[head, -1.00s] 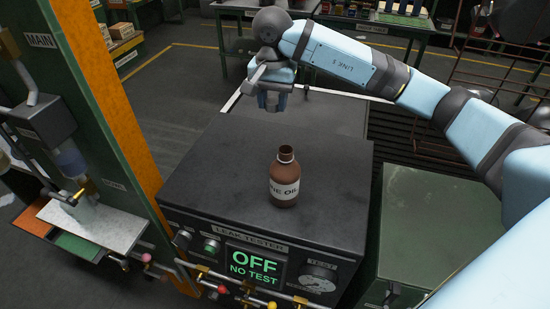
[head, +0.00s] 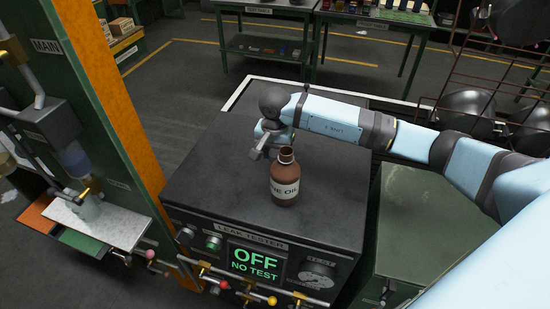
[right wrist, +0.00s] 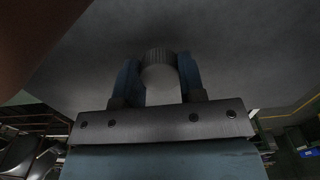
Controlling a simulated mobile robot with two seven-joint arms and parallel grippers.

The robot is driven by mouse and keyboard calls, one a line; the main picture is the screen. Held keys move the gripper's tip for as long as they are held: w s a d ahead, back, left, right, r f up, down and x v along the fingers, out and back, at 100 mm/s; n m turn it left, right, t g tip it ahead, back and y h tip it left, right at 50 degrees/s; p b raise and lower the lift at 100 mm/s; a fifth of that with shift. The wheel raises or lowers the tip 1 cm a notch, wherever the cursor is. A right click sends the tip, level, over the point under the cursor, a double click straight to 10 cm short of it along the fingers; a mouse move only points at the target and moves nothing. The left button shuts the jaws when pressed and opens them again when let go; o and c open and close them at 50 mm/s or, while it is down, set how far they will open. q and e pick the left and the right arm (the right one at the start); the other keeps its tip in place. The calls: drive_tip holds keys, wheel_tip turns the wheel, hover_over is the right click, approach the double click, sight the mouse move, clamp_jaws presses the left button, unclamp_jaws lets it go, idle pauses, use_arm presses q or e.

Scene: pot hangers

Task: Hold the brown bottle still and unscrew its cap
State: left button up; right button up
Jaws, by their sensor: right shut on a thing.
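The brown bottle (head: 285,187), with a white oil label, stands upright on the dark top of the leak tester. Its neck is open, with no cap on it. My right gripper (head: 263,152) is low over the tester top, just behind and left of the bottle. In the right wrist view its fingers are shut on a pale cap with a ribbed edge (right wrist: 160,76), close to the grey surface; I cannot tell whether the cap touches it. A brown blur at that view's upper left looks like the bottle (right wrist: 35,35). My left gripper is not in view.
The leak tester (head: 215,190) has a front panel with a display reading OFF, NO TEST, plus knobs and valves. A green and orange cabinet (head: 100,100) stands at the left. A green box (head: 430,220) stands at the right. The tester top is otherwise clear.

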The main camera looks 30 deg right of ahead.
sight(275, 153)
wheel_tip(275, 153, down, 3)
drive_tip(key=shift+r, duration=0.2)
drive_tip(key=shift+f, duration=0.25)
drive_tip(key=o, duration=1)
